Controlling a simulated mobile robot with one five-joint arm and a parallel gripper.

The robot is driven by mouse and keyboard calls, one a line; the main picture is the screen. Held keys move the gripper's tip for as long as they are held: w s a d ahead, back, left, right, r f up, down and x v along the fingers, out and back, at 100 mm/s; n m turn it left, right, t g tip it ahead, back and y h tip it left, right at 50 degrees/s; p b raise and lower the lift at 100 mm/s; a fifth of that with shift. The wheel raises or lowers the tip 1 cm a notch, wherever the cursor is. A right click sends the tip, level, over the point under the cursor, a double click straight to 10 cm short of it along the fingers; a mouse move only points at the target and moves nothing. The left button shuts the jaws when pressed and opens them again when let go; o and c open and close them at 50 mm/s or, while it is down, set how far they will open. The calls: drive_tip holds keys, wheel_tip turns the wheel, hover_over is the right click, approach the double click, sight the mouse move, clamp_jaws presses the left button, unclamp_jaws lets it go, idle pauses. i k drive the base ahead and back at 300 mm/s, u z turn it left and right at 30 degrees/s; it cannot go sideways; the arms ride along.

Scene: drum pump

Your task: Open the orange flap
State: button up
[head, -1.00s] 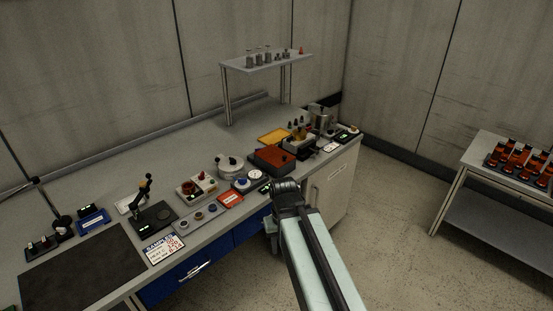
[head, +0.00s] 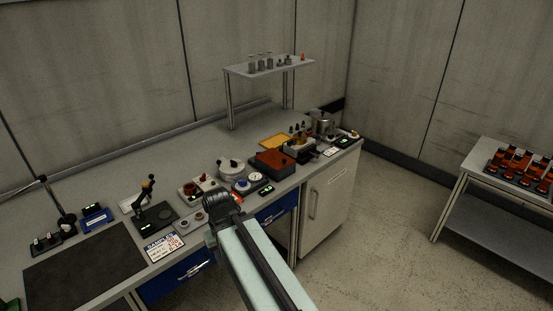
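A dark box (head: 288,174) with a flat orange-red top, which looks like the orange flap (head: 274,160), sits on the bench right of the middle in the head view. The top lies flat and looks closed. My gripper (head: 222,203) is at the bench's front edge, left of and nearer than the box, apart from it in the picture. I see it from behind, so its fingers are hidden and its opening cannot be told.
Left of the box stand a pale round pot (head: 230,168) and dials (head: 254,177). A yellow-orange tray (head: 274,141) lies behind it, and a metal pot (head: 326,127) stands farther right. A shelf (head: 268,67) rises behind. The bench's back left is clear.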

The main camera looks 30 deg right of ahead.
sight(276, 160)
drive_tip(key=u, duration=0.05)
drive_tip(key=i, duration=0.95)
drive_tip(key=z, duration=0.05)
